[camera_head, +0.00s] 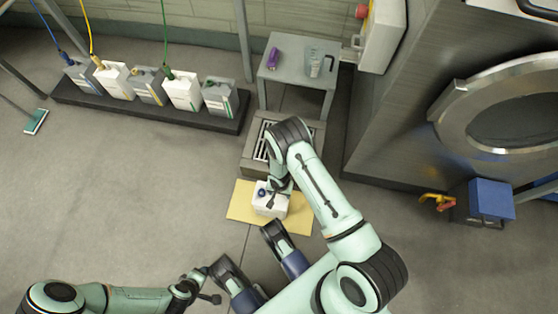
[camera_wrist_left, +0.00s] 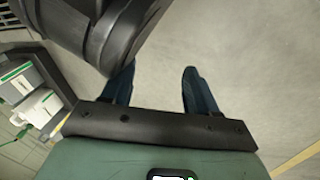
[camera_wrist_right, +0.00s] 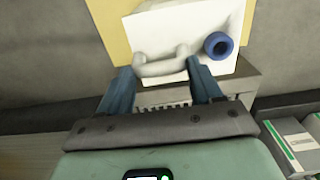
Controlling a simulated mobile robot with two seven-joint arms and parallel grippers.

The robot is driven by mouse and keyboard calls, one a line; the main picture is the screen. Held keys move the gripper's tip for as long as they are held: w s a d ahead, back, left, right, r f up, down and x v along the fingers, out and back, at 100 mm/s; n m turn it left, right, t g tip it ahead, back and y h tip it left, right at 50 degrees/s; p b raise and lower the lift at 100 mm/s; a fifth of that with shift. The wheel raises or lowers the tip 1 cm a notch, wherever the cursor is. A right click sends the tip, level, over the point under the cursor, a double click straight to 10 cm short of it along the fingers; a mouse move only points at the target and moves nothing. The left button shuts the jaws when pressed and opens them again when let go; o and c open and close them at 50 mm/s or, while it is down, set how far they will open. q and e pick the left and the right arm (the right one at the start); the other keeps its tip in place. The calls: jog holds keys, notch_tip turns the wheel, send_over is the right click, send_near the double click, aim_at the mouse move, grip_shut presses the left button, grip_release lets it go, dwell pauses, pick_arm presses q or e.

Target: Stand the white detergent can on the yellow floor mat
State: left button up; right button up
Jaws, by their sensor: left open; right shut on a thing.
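The white detergent can (camera_head: 270,204) has a white handle and a blue cap. It looks upright, over the middle of the yellow floor mat (camera_head: 239,207); I cannot tell whether its base touches the mat. My right gripper (camera_head: 276,186) is shut on the can's handle. In the right wrist view the fingers (camera_wrist_right: 160,68) are on either side of the handle, with the blue cap to the right and the mat (camera_wrist_right: 112,25) behind. My left gripper (camera_head: 211,285) is open and empty over bare floor, also in its wrist view (camera_wrist_left: 160,72).
A grated metal platform (camera_head: 249,158) lies just behind the mat, with a small grey table (camera_head: 290,78) beyond it. Several other cans stand on a dark platform (camera_head: 150,115) at the back left. A large machine (camera_head: 430,110) and blue box (camera_head: 491,198) are right.

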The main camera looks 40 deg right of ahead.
jog(key=shift+r, duration=0.1)
jog(key=o, duration=1.6)
jog(key=shift+o, duration=0.2)
